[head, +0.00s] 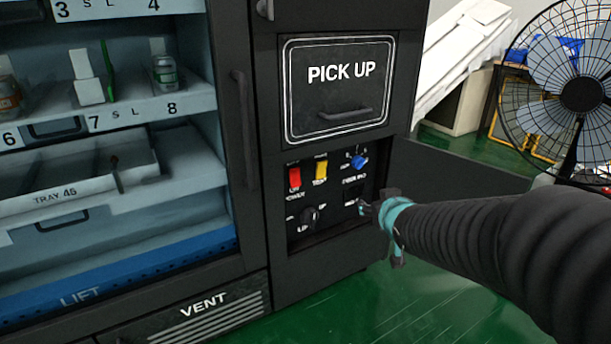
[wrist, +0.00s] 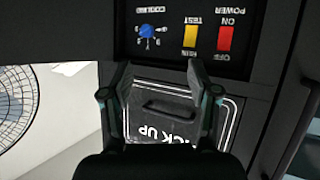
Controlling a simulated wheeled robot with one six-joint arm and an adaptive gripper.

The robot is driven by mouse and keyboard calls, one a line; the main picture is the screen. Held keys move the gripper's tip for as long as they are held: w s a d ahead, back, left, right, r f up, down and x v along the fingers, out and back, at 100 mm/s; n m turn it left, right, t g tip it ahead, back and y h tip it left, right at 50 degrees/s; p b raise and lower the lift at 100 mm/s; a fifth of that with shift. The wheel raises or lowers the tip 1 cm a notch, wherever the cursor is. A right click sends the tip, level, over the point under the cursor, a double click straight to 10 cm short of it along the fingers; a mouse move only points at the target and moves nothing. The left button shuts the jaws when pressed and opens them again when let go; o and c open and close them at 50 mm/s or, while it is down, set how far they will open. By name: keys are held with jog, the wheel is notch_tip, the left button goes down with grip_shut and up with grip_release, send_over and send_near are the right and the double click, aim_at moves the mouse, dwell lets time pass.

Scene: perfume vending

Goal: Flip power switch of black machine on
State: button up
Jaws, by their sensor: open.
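The black machine (head: 268,220) fills the left and middle of the head view. Its recessed control panel (head: 335,215) lies open below the PICK UP hatch (head: 340,92). The red power switch (head: 295,178) is at the panel's upper left in the head view. In the upside-down wrist view the red switch (wrist: 225,38) has ON and OFF marks; its position is hard to tell. My gripper (head: 366,208) is in front of the panel's right side, apart from the red switch. In the wrist view the gripper (wrist: 160,72) is open and empty, its two fingers apart.
A yellow test switch (head: 320,168) sits right beside the red one. A blue knob (head: 359,161) is at the upper right and a black knob (head: 309,217) below. An open panel door (head: 440,175) stands to the right. A fan (head: 582,95) is at the far right.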

jog(key=w+a+f+n+t+y, duration=0.2)
jog(key=w+a+f+y, duration=0.2)
jog(key=w+a, duration=0.25)
jog(key=n+y, duration=0.2)
jog(key=y, duration=0.2)
send_near(296, 178)
jog(key=x, duration=0.8)
jog(key=shift+b, duration=0.3)
